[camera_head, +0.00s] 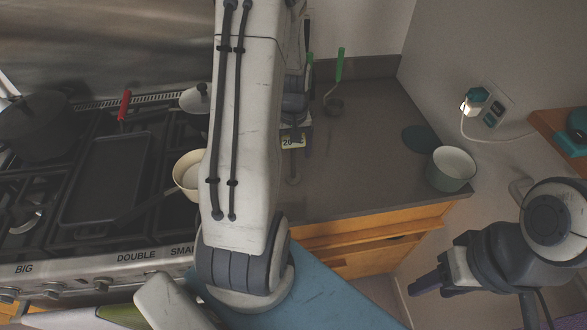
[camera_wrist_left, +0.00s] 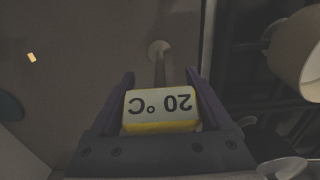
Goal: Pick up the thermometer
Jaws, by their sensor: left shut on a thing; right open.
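The thermometer shows in the left wrist view (camera_wrist_left: 160,110) as a pale yellow-edged block reading "20 °C", upside down there, with a thin stem running away from it. In the head view the thermometer (camera_head: 292,142) is partly hidden behind my left arm, over the grey counter. My left gripper (camera_wrist_left: 162,78) is shut on the thermometer, with one finger at each side of the block. I cannot tell whether the thermometer is clear of the counter. My right gripper (camera_head: 426,286) is open and empty at the lower right, away from the counter.
A pale green pot (camera_head: 451,169) and a dark teal disc (camera_head: 420,139) are on the counter's right. A green-handled ladle (camera_head: 340,68) is at the back. The stove (camera_head: 115,265) with a cream pan (camera_head: 187,172) and a griddle (camera_head: 105,178) is left. The counter's middle is clear.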

